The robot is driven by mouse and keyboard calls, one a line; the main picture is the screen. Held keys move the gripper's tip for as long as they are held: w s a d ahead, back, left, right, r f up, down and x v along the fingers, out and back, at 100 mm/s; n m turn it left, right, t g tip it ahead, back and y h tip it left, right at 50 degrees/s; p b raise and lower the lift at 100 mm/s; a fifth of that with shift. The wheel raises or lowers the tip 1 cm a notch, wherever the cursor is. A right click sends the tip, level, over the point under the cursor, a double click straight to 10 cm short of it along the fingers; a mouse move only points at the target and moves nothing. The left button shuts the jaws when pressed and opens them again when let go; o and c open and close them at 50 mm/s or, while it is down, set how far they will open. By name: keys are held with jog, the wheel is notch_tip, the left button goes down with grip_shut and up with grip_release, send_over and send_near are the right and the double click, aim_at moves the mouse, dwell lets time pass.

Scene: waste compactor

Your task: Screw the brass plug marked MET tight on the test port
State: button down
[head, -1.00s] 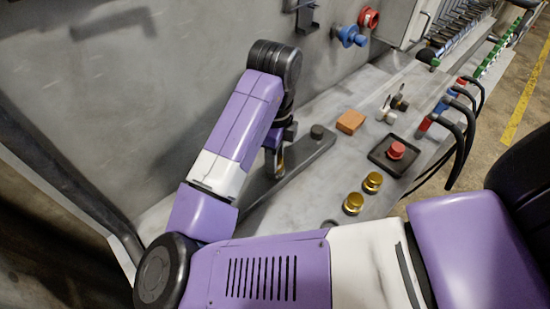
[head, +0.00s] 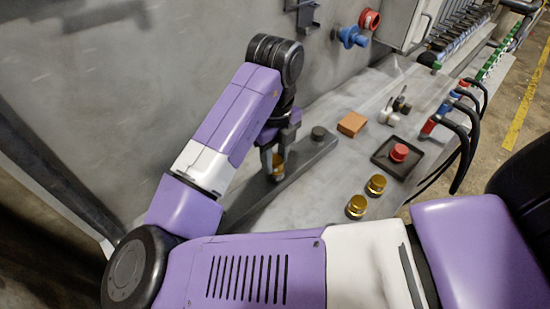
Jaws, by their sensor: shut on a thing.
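My gripper (head: 273,166) points down over the dark grey bar (head: 303,156) on the bench and is shut on a brass plug (head: 279,160). The plug shows partly between the fingers, at or just above the bar's top. I cannot tell whether it is seated. The test port under it is hidden, and no MET mark is legible. Two more brass plugs stand on the bench to the right, one farther (head: 376,184) and one nearer (head: 357,206); their marks are too small to read.
A dark round cap (head: 318,132) sits on the bar's far end. An orange-brown block (head: 352,124), a black tray (head: 385,164) with a red knob (head: 399,152), and black hoses (head: 455,145) lie to the right. A grey wall (head: 190,60) stands behind my arm.

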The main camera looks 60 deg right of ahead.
jog(key=m+b, duration=0.2)
jog(key=m, duration=0.1)
jog(key=shift+f, duration=0.2)
jog(key=shift+r+m+b, duration=0.15)
jog(key=shift+m+b, duration=0.2)
jog(key=shift+m, duration=0.75)
jog(key=c, duration=0.9)
grip_release()
jog(key=shift+c, duration=0.3)
